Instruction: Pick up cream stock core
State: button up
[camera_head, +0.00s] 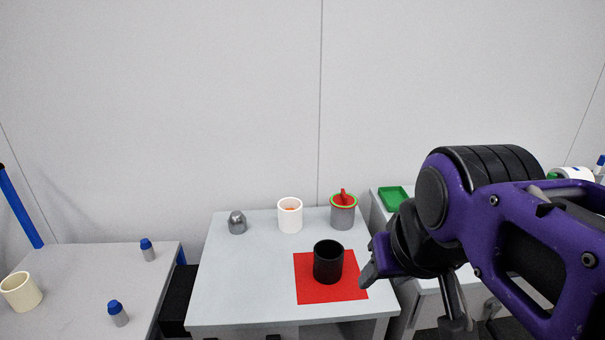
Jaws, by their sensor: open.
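A cream hollow cylinder (21,293), which looks like the cream stock core, stands at the left edge of the left table (75,275). My gripper (411,302) is open at the right, beyond the red mat's right side. It is far from the cream cylinder, and nothing shows between its fingers.
A black cup (328,262) stands on the red mat (315,289) on the middle table (225,290). A grey domed part (237,222) and a grey cup with green rim and red insert (342,212) stand behind. A green tray (391,197) lies right.

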aim_at(19, 289)
jog(key=u, duration=1.9)
jog(key=z, duration=0.25)
jog(key=i+j+z, duration=0.2)
jog(key=z, duration=0.2)
jog(key=i+j+z, duration=0.1)
jog(key=j+z, duration=0.25)
jog(key=i+j+z, duration=0.15)
jog(key=j, duration=0.35)
jog(key=i+j+z, duration=0.15)
jog(key=j, duration=0.4)
jog(key=j+z, duration=0.2)
jog(key=j, duration=0.35)
jog(key=i, duration=0.05)
